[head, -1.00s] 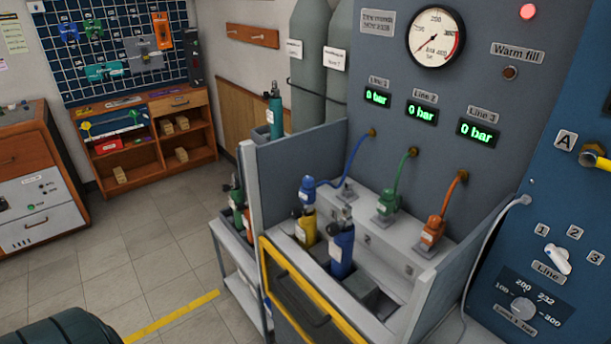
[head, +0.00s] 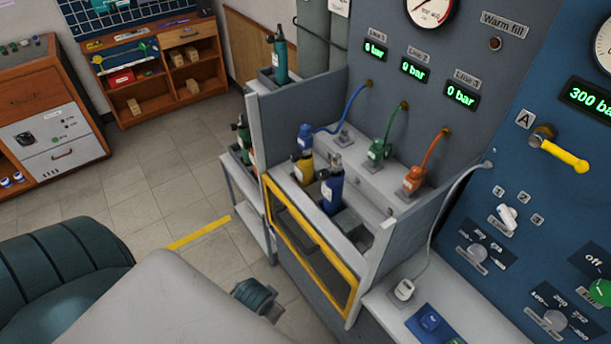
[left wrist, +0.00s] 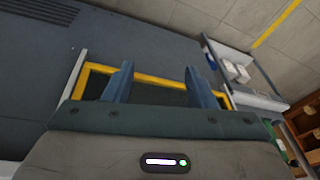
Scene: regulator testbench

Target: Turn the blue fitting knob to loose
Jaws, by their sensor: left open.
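The blue fitting (head: 305,138), at the end of the blue hose (head: 351,109), sits on top of the yellow cylinder (head: 304,170) in the bench bay. Its knob is too small to make out. A blue cylinder (head: 333,193) stands just right of it, with no hose seen on it. My left gripper (left wrist: 160,85) shows in the left wrist view, its two fingers apart with nothing between them. It points towards the yellow-framed guard (left wrist: 160,79) and is away from the fitting. My right gripper is not in view.
Green (head: 379,149) and orange (head: 414,179) fittings stand on the ledge right of the blue one. The yellow-framed guard (head: 300,250) and grey side walls bound the bay. A trolley with cylinders (head: 243,180) stands left.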

